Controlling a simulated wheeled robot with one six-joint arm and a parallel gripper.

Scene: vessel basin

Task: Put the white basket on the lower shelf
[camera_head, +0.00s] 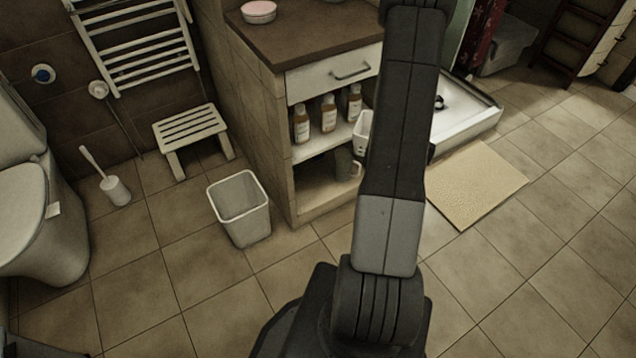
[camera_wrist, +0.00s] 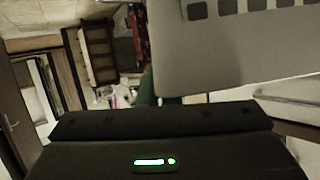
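In the wrist view the dark body of my gripper (camera_wrist: 160,125) fills the bottom. Its fingers cannot be made out. A pale panel with dark squares (camera_wrist: 230,50) is close above it; I cannot tell what it is.
A taller white bin (camera_head: 240,208) stands on the floor left of the cabinet. A slatted stool (camera_head: 190,128), toilet brush (camera_head: 115,188) and toilet (camera_head: 40,220) are farther left. A pink-white soap dish (camera_head: 258,11) is on the countertop. A beige mat (camera_head: 475,185) lies right; tiles beyond are clear.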

